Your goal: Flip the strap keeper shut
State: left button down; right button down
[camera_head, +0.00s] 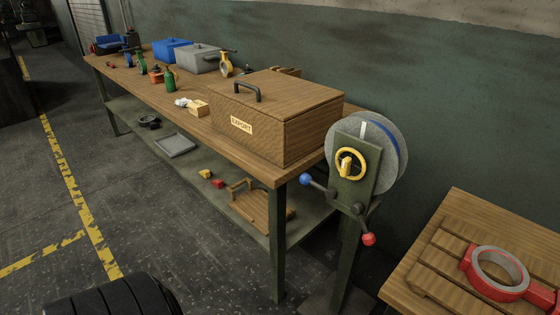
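A strap reel (387,150) with a blue band stands on a dark green post at the right end of the long bench. A green plate (353,190) in front of it carries a yellow ring with a yellow knob (347,165). One lever ends in a blue ball (306,180), another in a red ball (369,239). A short pale strip (362,130) shows above the yellow ring. I cannot tell which part is the strap keeper or whether it is open. Neither of my grippers is in view.
A wooden crate (300,140) marked EXPORT, with a black-handled lid, sits on the bench beside the reel. Blue and grey bins and several valves stand farther left. A red ring-shaped casting (496,272) lies on a slatted wooden table at lower right. Open floor lies left.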

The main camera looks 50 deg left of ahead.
aim_at(306, 178)
jog(key=u, duration=1.2)
